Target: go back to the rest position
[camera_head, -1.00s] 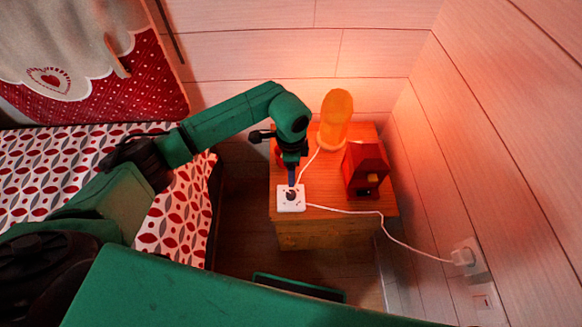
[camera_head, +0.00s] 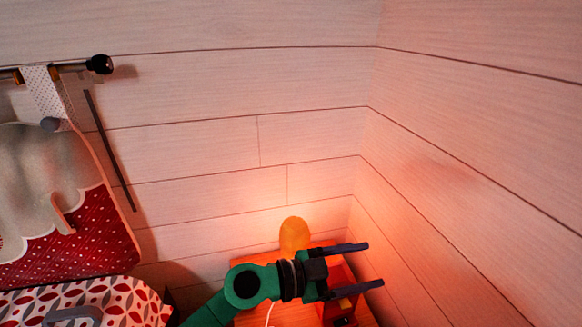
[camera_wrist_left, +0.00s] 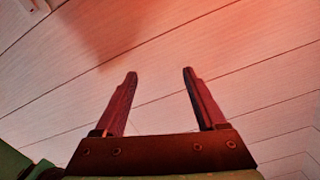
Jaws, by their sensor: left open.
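My left gripper (camera_head: 372,265) is open and empty in the head view, with its two fingers pointing right. It is in front of the bedside table as seen from the head and covers part of it. In the left wrist view the two fingers (camera_wrist_left: 158,76) are spread apart with only the plank wall behind them. My right gripper is in neither view.
An orange glowing lamp (camera_head: 294,233) stands on the wooden bedside table (camera_head: 252,315). A red box-like object (camera_head: 341,312) is beside it, partly hidden by my gripper. Plank walls meet behind the table.

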